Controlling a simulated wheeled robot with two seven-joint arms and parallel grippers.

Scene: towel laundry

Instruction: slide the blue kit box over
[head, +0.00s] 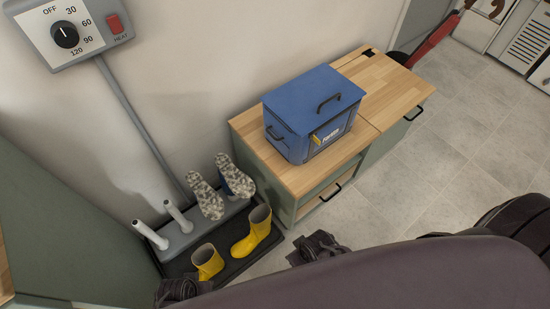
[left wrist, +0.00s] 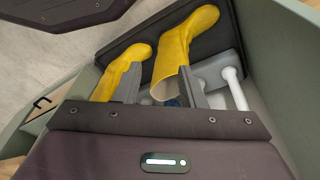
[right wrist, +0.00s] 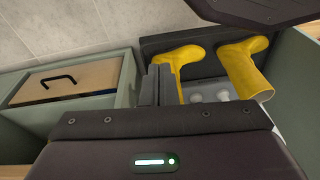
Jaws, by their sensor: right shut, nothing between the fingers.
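The blue kit box (head: 312,112) stands upright with its lid shut on the wooden top of a low cabinet (head: 388,91) in the head view. It has a dark handle on the lid, another on its left side and a yellow latch on the front. My right gripper (right wrist: 158,85) is shut and empty, its fingers together; in the head view it is low in front of the cabinet, apart from the box. My left gripper (left wrist: 160,90) is open and empty above the boot rack. The box does not show in either wrist view.
A dark boot tray (head: 232,262) with yellow boots (head: 258,230) and a grey rack with white posts (head: 176,215) stand left of the cabinet. A grey control panel (head: 68,32) is on the wall.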

